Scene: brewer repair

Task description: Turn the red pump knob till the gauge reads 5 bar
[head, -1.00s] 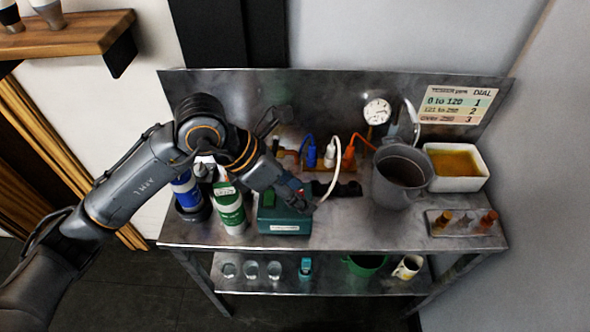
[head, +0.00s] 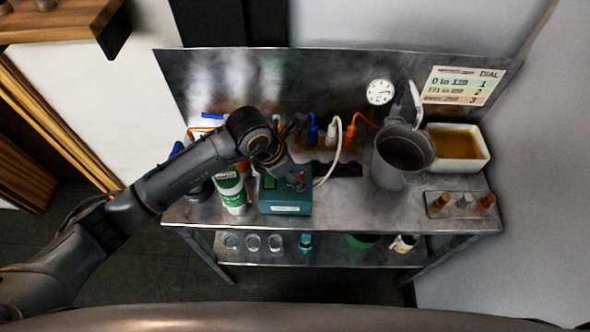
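The round white gauge (head: 380,92) stands at the back of the steel bench. Its dial is too small to read. A small red part (head: 301,176) shows on top of the teal box (head: 286,202); I cannot tell whether it is the pump knob. My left arm comes in from the left, and its wrist is above the bench behind the teal box. I see no contact with a knob. My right gripper is out of view.
A grey metal pot (head: 401,160) and a white tub of amber liquid (head: 457,146) stand at the right. A green-and-white bottle (head: 232,192) stands left of the teal box. Blue, white and orange-red spouted parts and a white hose (head: 331,163) crowd the middle.

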